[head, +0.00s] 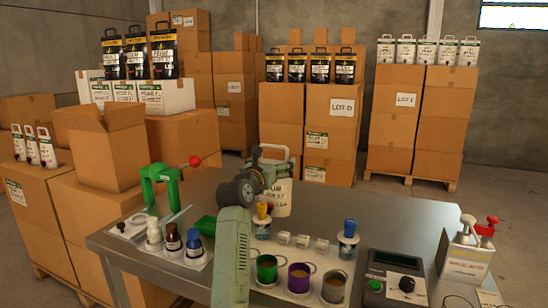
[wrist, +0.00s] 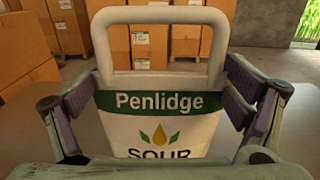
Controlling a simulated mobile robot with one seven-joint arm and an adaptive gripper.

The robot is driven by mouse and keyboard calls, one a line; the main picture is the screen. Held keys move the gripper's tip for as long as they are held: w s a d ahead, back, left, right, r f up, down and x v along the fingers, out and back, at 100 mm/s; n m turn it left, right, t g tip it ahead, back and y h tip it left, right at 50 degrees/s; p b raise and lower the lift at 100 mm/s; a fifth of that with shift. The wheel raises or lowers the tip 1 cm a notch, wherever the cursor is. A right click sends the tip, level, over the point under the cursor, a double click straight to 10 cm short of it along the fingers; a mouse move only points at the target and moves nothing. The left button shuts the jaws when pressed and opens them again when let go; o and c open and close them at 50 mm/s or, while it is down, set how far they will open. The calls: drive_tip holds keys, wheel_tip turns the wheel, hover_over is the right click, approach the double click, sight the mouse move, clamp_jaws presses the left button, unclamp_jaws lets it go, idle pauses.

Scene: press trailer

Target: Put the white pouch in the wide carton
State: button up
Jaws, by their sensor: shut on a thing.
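The white pouch (wrist: 155,125) has a green band reading "Penlidge", a leaf-and-drop emblem and a loop handle on top. My gripper (wrist: 162,100) is shut on it, one finger at each side, and the pouch hangs upright. In the head view the pouch (head: 284,199) shows beneath my gripper (head: 271,168), over the far part of the table; my arm hides part of it. A brown carton with raised flaps (head: 105,158) stands at the left, beyond the table; its inside is hidden. I cannot tell for sure that it is the wide carton.
The grey table (head: 360,215) carries a green press (head: 160,185) with a red knob, several bottles (head: 172,238), cups (head: 300,277) and a black device (head: 393,280). White pouches (head: 35,147) stand on boxes at far left. Stacked cartons (head: 330,115) fill the back.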

drive_tip(key=shift+f+p, duration=0.45)
drive_tip(key=shift+f, duration=1.3)
drive_tip(key=o, duration=1.6)
drive_tip(key=shift+f, duration=0.25)
drive_tip(key=shift+o, duration=0.2)
drive_tip(key=shift+r, duration=0.1)
